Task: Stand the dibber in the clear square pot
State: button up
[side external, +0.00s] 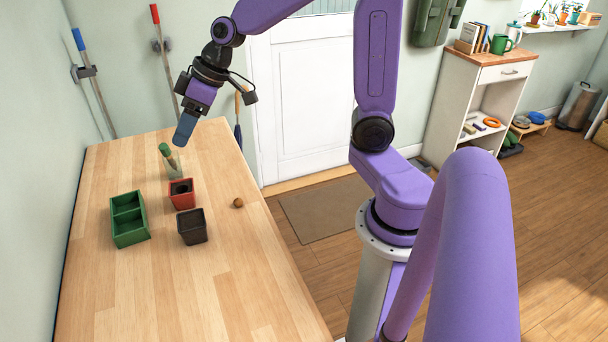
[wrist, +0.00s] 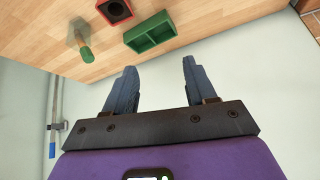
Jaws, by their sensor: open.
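The dibber (side external: 165,150) has a green handle that sticks up near the back of the wooden table. Its lower part appears to be inside the clear square pot (side external: 175,168), and it leans a little to the left. The pot is see-through and faint, so its walls and the dibber's tip are hard to make out. The wrist view shows the green handle (wrist: 86,54) and the pale pot (wrist: 76,32) at upper left. My gripper (side external: 183,138) is open and empty, above and to the right of the handle, apart from it. Its two blue fingers (wrist: 156,75) are spread.
A red square pot (side external: 181,200), a dark pot (side external: 192,233) and a green two-compartment tray (side external: 129,220) stand in front of the dibber. A small brown ball (side external: 238,203) lies near the right edge. The table's front (side external: 180,300) is clear. Long-handled tools hang on the wall behind.

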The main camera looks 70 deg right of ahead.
jog(key=s+a+f+n+g, duration=0.1)
jog(key=s+a+n+g, duration=0.15)
jog(key=s, duration=0.45)
jog(key=s+a+f+n+g, duration=0.1)
jog(key=s+a+f, duration=0.15)
jog(key=s, duration=0.35)
jog(key=s+d+f+n+h, duration=0.1)
jog(key=s+d, duration=0.1)
jog(key=s, duration=0.4)
jog(key=s+d+f+n+g+h, duration=0.1)
jog(key=s+d+n+h, duration=0.1)
jog(key=s, duration=0.5)
jog(key=shift+s+h, duration=0.25)
jog(key=shift+h, duration=0.05)
